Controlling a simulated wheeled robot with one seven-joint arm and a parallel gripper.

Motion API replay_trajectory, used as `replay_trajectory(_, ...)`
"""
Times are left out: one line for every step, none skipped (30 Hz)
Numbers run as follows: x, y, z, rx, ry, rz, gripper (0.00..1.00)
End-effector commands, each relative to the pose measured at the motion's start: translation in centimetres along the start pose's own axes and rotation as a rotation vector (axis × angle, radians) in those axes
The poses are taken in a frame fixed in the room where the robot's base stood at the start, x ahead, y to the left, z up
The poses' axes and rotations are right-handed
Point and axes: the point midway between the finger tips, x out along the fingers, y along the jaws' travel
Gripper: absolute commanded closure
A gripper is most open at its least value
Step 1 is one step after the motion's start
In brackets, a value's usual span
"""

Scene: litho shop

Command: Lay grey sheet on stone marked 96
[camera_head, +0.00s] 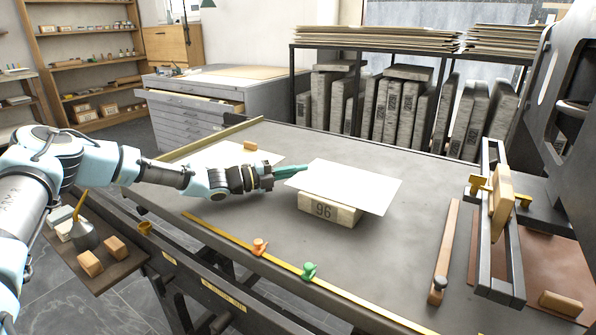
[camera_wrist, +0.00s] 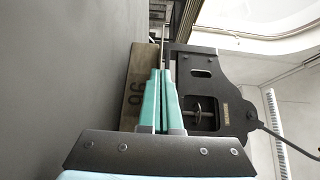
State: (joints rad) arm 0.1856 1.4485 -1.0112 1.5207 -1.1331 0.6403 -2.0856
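A pale sheet, whitish-grey in this light (camera_head: 350,184), is held out flat over the stone marked 96 (camera_head: 331,213). The stone lies on the press bed with its number facing forward; it also shows in the wrist view (camera_wrist: 137,78). My gripper (camera_head: 290,174) has its teal fingers shut on the sheet's left edge. In the wrist view the fingers (camera_wrist: 161,85) are close together and the sheet shows only as a thin edge-on line. The sheet covers the stone's top and overhangs it, especially to the right. I cannot tell whether it touches the stone.
Another pale sheet (camera_head: 222,154) lies on the bed behind my gripper. A yellow rule (camera_head: 285,264) with an orange clip (camera_head: 260,246) and a green clip (camera_head: 309,271) runs along the front. A wooden bar (camera_head: 446,250) and a metal frame stand right. Stones fill the rack behind.

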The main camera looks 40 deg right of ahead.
Motion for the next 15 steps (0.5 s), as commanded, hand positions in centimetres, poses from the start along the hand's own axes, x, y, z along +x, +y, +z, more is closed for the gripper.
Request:
replay_trajectory(0.01, 0.2, -0.01, -0.001, 0.0, 0.0, 1.0)
replay_trajectory(0.01, 0.23, 0.0, 0.0, 0.0, 0.0, 0.98)
replay_trajectory(0.01, 0.18, 0.01, 0.0, 0.0, 0.0, 0.94)
replay_trajectory(0.01, 0.18, 0.0, 0.0, 0.0, 0.0, 0.9)
replay_trajectory(0.01, 0.18, 0.0, 0.0, 0.0, 0.0, 0.87)
replay_trajectory(0.01, 0.18, 0.0, 0.0, 0.0, 0.0, 0.83)
replay_trajectory(0.01, 0.17, 0.0, 0.0, 0.0, 0.0, 0.79)
replay_trajectory(0.01, 0.17, 0.0, 0.0, 0.0, 0.0, 0.76)
replay_trajectory(0.01, 0.17, 0.0, 0.0, 0.0, 0.0, 0.71)
replay_trajectory(0.01, 0.17, 0.0, 0.0, 0.0, 0.0, 0.69)
replay_trajectory(0.0, 0.17, 0.0, 0.0, 0.0, 0.0, 0.69)
replay_trajectory(0.0, 0.17, 0.0, 0.0, 0.0, 0.0, 0.69)
replay_trajectory(0.0, 0.17, 0.0, 0.0, 0.0, 0.0, 0.69)
replay_trajectory(0.0, 0.17, 0.0, 0.0, 0.0, 0.0, 0.69)
replay_trajectory(0.0, 0.17, 0.0, 0.0, 0.0, 0.0, 0.69)
